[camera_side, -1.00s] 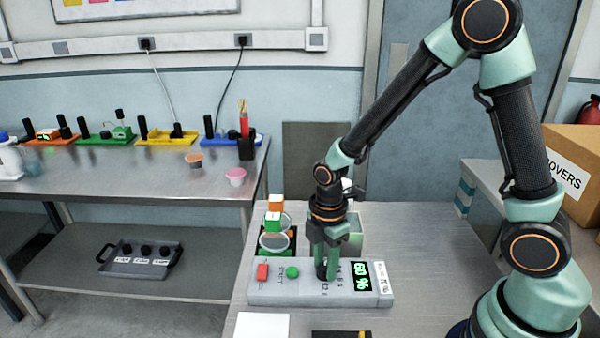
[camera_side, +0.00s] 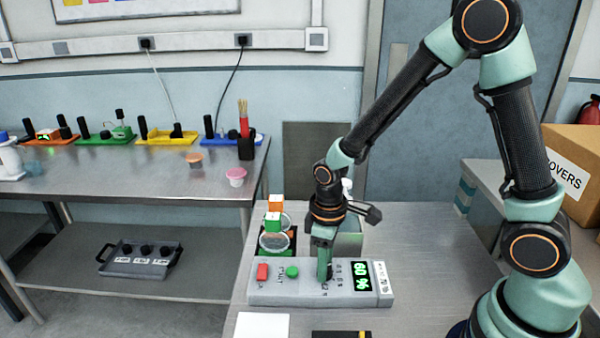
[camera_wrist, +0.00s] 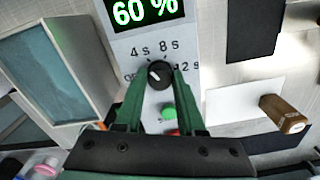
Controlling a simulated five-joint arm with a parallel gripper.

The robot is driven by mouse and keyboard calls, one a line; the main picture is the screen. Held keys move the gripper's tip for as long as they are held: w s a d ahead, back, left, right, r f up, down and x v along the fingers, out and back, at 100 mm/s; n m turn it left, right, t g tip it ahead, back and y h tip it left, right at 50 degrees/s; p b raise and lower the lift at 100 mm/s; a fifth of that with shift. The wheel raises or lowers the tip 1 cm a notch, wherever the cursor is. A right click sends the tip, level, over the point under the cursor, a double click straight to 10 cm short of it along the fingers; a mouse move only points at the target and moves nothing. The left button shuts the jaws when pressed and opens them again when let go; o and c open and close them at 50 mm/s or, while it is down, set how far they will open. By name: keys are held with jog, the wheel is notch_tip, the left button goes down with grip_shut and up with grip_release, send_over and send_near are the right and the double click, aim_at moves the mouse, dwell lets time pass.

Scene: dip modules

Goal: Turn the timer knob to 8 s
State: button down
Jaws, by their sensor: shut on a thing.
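The timer knob (camera_wrist: 159,74) is black and round with a pale mark on its top. The printed labels "4 s", "8 s" and "12 s" stand around it; another label at its left is partly covered. I cannot tell surely which label the mark points at. My gripper (camera_wrist: 158,80) is shut on the knob, a green finger on each side. In the side view my gripper (camera_side: 324,278) points down onto the grey control box (camera_side: 262,292) and hides the knob. The box's display (camera_side: 362,277) reads "60 %" in green.
The box also carries a red button (camera_side: 262,271) and a green button (camera_side: 292,271). Behind it stand round clear dishes (camera_side: 274,241) with green and orange blocks. A white sheet (camera_side: 262,325) and a dark flat piece (camera_side: 335,334) lie in front. The table right of the box is clear.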

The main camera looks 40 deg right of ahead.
jog(key=m, duration=1.1)
dwell(0.5)
jog(key=c, duration=0.5)
grip_release()
jog(key=shift+r, duration=0.1)
notch_tip(320, 180, up, 12)
